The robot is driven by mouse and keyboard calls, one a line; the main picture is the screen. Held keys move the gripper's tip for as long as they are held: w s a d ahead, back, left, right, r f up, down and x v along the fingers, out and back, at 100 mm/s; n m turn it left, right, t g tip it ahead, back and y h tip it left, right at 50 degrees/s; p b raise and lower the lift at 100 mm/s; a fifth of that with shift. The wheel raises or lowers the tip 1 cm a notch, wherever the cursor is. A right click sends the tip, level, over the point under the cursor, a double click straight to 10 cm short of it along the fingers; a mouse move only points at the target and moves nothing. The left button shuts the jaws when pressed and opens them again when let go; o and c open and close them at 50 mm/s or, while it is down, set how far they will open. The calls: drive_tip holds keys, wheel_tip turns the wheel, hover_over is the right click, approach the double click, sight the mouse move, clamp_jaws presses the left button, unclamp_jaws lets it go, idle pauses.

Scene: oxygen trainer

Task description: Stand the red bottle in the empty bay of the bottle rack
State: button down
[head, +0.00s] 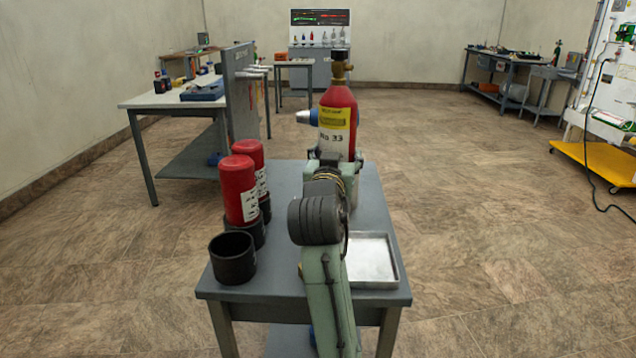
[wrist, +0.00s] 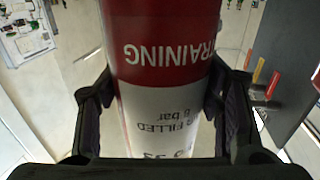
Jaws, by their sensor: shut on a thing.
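The bottle rack is a row of black cups at the table's left. Its nearest bay (head: 232,258) is empty. The other two hold red bottles (head: 239,190). My gripper is right of and beyond the empty bay.
A shallow silver tray (head: 372,262) lies on the table (head: 290,285) at the right. A blue and grey piece (head: 306,117) shows beside the held bottle; I cannot tell whether it is attached. A workbench (head: 165,99) with a grey panel stands back left.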

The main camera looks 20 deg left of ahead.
drive_tip(key=shift+s+f, duration=0.1)
drive_tip(key=shift+f, duration=4.1)
drive_tip(key=shift+f, duration=0.2)
drive_tip(key=shift+c, duration=2.4)
unclamp_jaws()
drive_tip(key=shift+f, duration=0.15)
drive_tip(key=shift+r, duration=0.25)
drive_tip(key=s, duration=0.4)
drive_tip(key=s+d+b, duration=0.1)
drive_tip(key=s, duration=0.6)
drive_tip(key=shift+s+d+f, duration=0.1)
drive_tip(key=shift+s+d, duration=0.3)
